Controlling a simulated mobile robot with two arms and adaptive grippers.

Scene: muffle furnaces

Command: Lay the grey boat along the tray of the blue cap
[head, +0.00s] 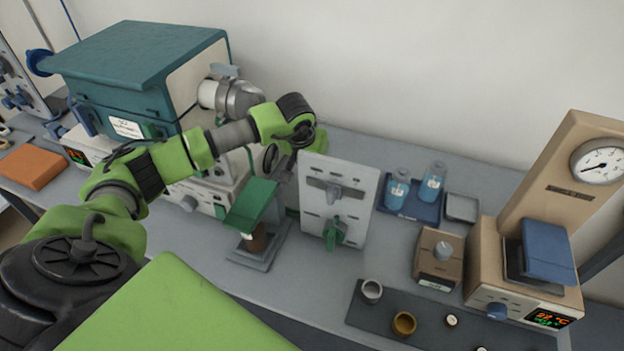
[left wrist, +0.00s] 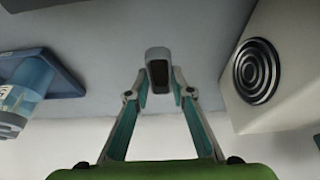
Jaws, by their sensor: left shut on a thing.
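My left gripper (left wrist: 158,88) is shut on the grey boat (left wrist: 158,68), a small light piece with a dark hollow, held between the fingertips. In the head view my left gripper (head: 280,162) hangs between the teal furnace and a white panel; the boat cannot be made out there. A blue round cap (head: 38,62) shows at the far left end of the teal furnace (head: 140,60). I cannot make out a tray on this cap. My right gripper is not in view.
A green-topped stand (head: 252,205) and the white panel (head: 338,195) stand close to my left gripper. To the right are blue bottles on a blue tray (head: 410,208), a brown box (head: 438,258), and a dark mat (head: 375,318) with small crucibles. A ringed block (left wrist: 256,70) shows in the wrist view.

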